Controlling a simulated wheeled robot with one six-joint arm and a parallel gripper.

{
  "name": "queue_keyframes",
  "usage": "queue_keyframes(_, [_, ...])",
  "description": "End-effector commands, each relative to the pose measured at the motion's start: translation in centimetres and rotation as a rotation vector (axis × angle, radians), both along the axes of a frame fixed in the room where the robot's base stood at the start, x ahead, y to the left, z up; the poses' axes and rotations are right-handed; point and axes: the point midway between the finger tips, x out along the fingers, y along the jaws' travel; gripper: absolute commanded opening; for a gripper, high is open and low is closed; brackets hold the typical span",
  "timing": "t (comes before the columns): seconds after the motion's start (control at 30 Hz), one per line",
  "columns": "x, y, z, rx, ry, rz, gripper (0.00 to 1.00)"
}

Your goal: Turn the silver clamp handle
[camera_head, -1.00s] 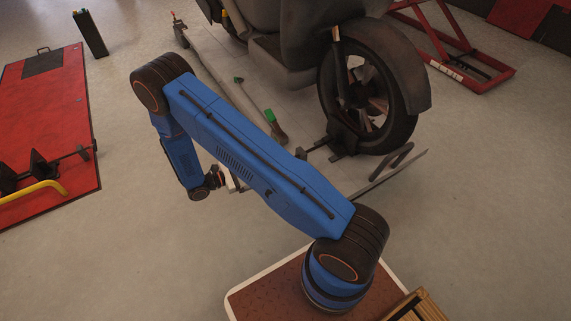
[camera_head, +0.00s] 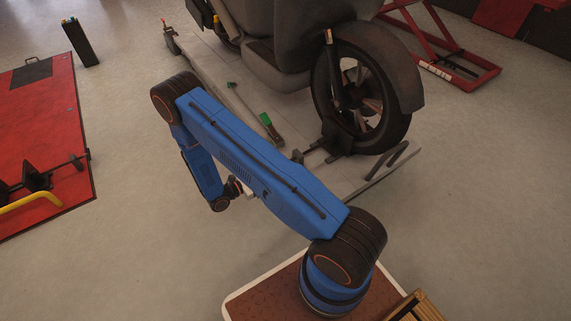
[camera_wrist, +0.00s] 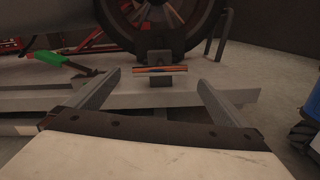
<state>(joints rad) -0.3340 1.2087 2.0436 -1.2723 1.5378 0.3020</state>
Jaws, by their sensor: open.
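The silver clamp handle (camera_wrist: 160,70) is a short shiny horizontal bar with orange reflections, in the middle of the wrist view. It sits on a dark clamp post in front of the motorcycle wheel (camera_wrist: 165,20). My gripper (camera_wrist: 158,80) is open and empty, one finger to each side of the bar in the picture. The bar looks to be ahead of or level with the fingertips; I cannot tell the exact depth. No contact shows.
The grey lift platform (camera_head: 222,75) carries the motorcycle (camera_head: 285,45). A green-handled tool (camera_head: 268,121) lies on it, left of the wheel. A bent metal bar (camera_head: 392,160) stands at the platform's right end. A red lift (camera_head: 70,120) is at left. Floor between is clear.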

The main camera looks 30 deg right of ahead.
Motion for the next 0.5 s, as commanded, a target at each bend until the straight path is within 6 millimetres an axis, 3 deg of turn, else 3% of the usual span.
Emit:
queue_keyframes(0.3, [0.1, -5.4, 0.0, 0.000, 0.001, -0.003, 1.00])
queue_keyframes(0.5, [0.3, -7.7, 0.0, -0.001, 0.000, -0.001, 1.00])
